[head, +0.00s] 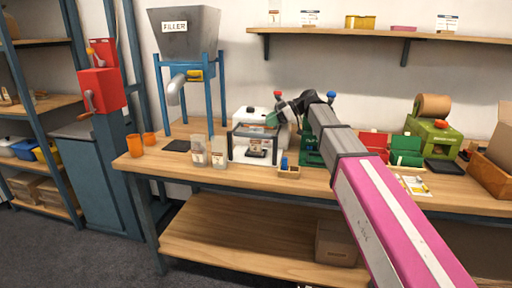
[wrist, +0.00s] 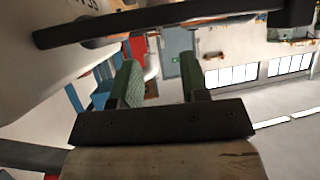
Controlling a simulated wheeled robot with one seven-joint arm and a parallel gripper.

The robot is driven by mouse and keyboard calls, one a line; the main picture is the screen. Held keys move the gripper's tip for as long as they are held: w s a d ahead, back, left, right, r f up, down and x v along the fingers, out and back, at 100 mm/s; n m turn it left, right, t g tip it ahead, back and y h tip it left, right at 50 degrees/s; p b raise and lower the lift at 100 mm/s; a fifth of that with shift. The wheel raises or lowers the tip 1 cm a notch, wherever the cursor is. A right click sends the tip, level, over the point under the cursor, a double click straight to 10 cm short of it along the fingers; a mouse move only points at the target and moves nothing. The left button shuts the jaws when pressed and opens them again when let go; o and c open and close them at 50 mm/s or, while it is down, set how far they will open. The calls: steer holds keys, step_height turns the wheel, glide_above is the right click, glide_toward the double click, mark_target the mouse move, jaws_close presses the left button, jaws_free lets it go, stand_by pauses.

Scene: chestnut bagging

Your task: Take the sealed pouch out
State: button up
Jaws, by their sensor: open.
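The white sealing machine (head: 240,152) stands on the bench with its dark-framed lid (head: 256,130) raised. A small dark-and-pale packet, seemingly the pouch (head: 257,147), shows inside its front opening; I cannot tell whether it is sealed. My gripper (head: 272,119) is at the machine's upper right, by its top. In the wrist view my gripper (wrist: 157,65) has two green-padded fingers apart with nothing between them. A dark bar (wrist: 165,20), perhaps the lid's handle, crosses just beyond the fingertips. The pouch is not visible there.
The filler (head: 188,40) rises behind left. Green and red bins (head: 405,150) stand right. Bare bench lies at the front left.

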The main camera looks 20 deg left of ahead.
glide_above(256, 141)
steer(key=w, duration=0.2)
steer(key=shift+w+d+f, duration=0.1)
steer(key=shift+d+f, duration=0.1)
steer(key=shift+f, duration=0.5)
steer(key=shift+w+d+f, duration=0.1)
steer(key=shift+d+f, duration=0.05)
steer(key=shift+f, duration=0.55)
steer(key=shift+c, duration=0.3)
jaws_close()
